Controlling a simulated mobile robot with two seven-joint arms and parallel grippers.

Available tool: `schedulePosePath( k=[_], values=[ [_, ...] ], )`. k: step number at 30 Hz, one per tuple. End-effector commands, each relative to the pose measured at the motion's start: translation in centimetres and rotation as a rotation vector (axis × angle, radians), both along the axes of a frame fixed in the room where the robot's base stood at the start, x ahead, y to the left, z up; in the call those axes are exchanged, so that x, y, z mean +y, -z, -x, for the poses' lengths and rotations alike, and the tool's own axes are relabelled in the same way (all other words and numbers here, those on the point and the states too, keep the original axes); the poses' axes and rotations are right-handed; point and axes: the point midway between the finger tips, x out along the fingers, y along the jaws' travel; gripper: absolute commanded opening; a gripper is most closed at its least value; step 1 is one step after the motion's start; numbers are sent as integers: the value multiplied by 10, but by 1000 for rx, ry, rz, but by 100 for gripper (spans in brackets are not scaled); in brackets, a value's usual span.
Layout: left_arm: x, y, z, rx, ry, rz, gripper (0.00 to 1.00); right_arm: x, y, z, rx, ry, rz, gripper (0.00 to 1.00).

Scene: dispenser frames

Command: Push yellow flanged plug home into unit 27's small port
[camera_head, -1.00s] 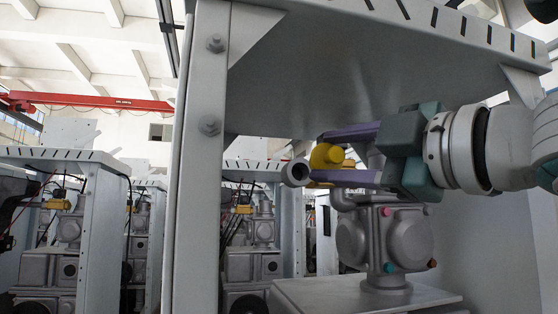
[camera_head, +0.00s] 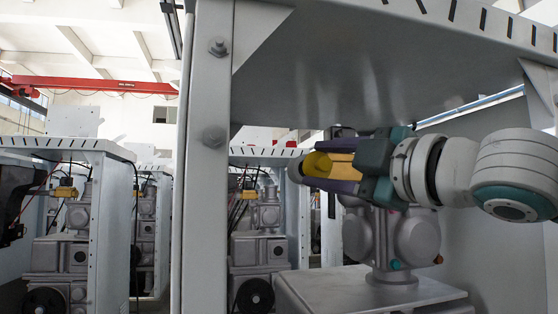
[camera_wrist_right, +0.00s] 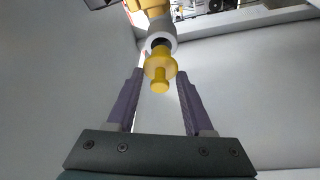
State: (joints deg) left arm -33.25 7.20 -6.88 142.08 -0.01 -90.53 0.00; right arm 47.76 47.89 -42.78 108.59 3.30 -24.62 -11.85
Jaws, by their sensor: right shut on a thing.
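The yellow flanged plug (camera_wrist_right: 160,72) shows in the wrist view between the tips of my right gripper's purple fingers (camera_wrist_right: 160,74). Its flange faces the camera, and its far end overlaps the mouth of a grey ring-shaped port (camera_wrist_right: 161,38). A dark opening shows in the ring; I cannot tell how deep the plug sits. In the head view my right gripper (camera_head: 322,170) reaches left under the cabinet top, with yellow between its fingers. The grey round end (camera_head: 295,169) is just past the fingertips. No unit number is legible.
A grey cabinet post (camera_head: 208,190) stands left of the gripper, under a sloping grey top panel (camera_head: 350,60). A grey pump body (camera_head: 390,235) stands below my right gripper. Similar units (camera_head: 65,255) stand behind at left.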

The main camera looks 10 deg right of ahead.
Motion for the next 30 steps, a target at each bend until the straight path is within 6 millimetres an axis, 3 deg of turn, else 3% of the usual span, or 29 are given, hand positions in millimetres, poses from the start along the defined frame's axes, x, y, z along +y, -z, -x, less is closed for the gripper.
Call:
schedulePosePath(
  k=[30],
  values=[
    [-3, -6, -1, -2, -6, 10, 100, 0, 0, 0, -1, 0, 0, 0]
  ],
)
